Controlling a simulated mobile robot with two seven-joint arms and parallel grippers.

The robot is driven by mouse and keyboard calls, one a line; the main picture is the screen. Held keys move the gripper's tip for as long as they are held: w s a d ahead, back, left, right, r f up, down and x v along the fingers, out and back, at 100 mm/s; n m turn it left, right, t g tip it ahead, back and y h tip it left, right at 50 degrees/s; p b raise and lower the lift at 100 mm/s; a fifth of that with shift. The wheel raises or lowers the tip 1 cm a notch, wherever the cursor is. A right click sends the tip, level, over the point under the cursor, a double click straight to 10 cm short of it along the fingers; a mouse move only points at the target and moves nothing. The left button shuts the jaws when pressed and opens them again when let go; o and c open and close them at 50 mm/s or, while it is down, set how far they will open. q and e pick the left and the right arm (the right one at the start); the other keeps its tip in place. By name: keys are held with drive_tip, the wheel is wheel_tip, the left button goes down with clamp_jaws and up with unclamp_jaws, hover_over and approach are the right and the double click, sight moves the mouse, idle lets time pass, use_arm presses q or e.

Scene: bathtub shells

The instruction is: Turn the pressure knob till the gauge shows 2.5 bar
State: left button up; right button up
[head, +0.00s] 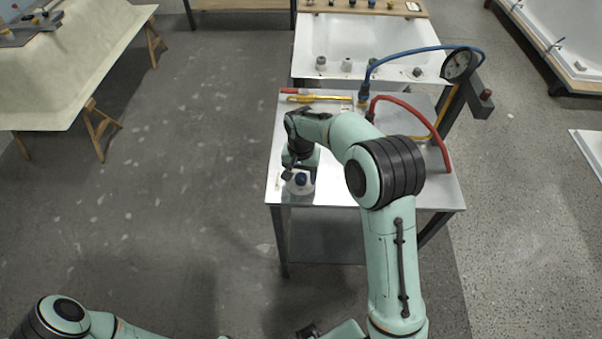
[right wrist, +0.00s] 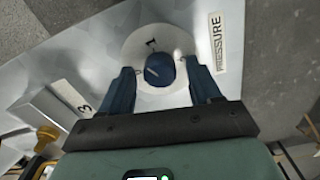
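The blue pressure knob (right wrist: 160,70) sits on a round white dial plate (right wrist: 140,45) marked with a 1, beside a PRESSURE label (right wrist: 225,50). It also shows in the head view, as a small blue top (head: 301,179) at the metal table's front left. My right gripper (right wrist: 163,82) is open over it, one blue finger on each side; gaps show between fingers and knob. It also shows in the head view (head: 300,172). The round gauge (head: 457,65) stands at the table's back right; its needle is too small to read. My left gripper does not show clearly.
A blue hose (head: 420,48) and a red hose (head: 425,118) arch over the right of the metal table (head: 340,190). A yellow tool (head: 315,98) lies at its back left. A white tub shell (head: 345,40) is behind. The floor on the left is open.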

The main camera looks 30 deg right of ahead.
sight(301, 176)
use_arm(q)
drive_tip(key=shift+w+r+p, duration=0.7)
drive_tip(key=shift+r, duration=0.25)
use_arm(e)
wheel_tip(301, 176, up, 13)
drive_tip(key=shift+r, duration=0.2)
